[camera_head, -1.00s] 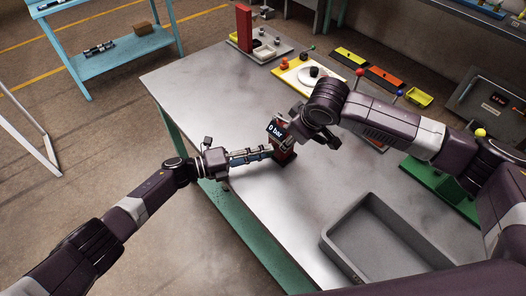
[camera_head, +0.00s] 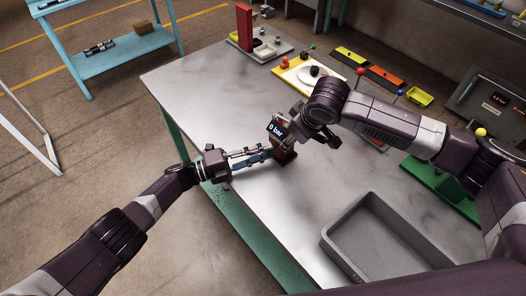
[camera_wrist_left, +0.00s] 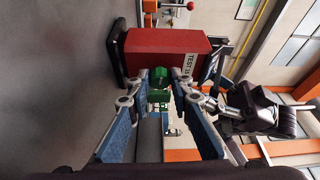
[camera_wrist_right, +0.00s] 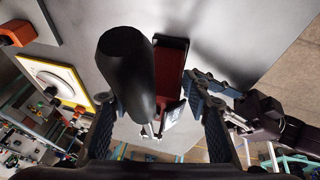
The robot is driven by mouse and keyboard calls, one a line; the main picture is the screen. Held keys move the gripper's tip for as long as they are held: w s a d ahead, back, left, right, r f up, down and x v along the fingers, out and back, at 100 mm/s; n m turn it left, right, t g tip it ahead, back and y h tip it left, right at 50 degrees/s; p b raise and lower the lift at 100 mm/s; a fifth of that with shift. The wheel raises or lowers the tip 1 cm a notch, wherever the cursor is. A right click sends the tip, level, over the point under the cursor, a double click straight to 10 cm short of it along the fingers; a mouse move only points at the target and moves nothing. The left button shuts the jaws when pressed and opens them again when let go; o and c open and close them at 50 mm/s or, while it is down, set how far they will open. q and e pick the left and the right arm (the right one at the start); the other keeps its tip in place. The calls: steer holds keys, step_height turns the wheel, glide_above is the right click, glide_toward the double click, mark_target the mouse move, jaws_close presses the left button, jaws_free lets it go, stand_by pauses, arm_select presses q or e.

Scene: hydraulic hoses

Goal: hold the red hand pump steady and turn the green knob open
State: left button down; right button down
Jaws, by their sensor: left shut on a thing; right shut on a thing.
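The red hand pump (camera_head: 286,157) stands upright on the metal table, with a small display reading 0 bar (camera_head: 277,131). My left gripper (camera_head: 267,152) comes in from the left at the pump's side. In the left wrist view the green knob (camera_wrist_left: 158,88) sits between its fingertips, against the red body (camera_wrist_left: 165,42), and the gripper is shut on it. My right gripper (camera_wrist_right: 160,108) is shut on the pump from above. In the right wrist view a black cylinder (camera_wrist_right: 126,75) and the red body (camera_wrist_right: 172,70) lie between its fingers; the exact contact is hidden.
A grey open tray (camera_head: 345,262) lies at the table's front right. The table left of the pump is mostly clear.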

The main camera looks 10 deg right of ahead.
arm_select(q)
steer(key=c, duration=1.7)
jaws_free()
steer(key=shift+c, duration=0.2)
steer(key=v, duration=1.2)
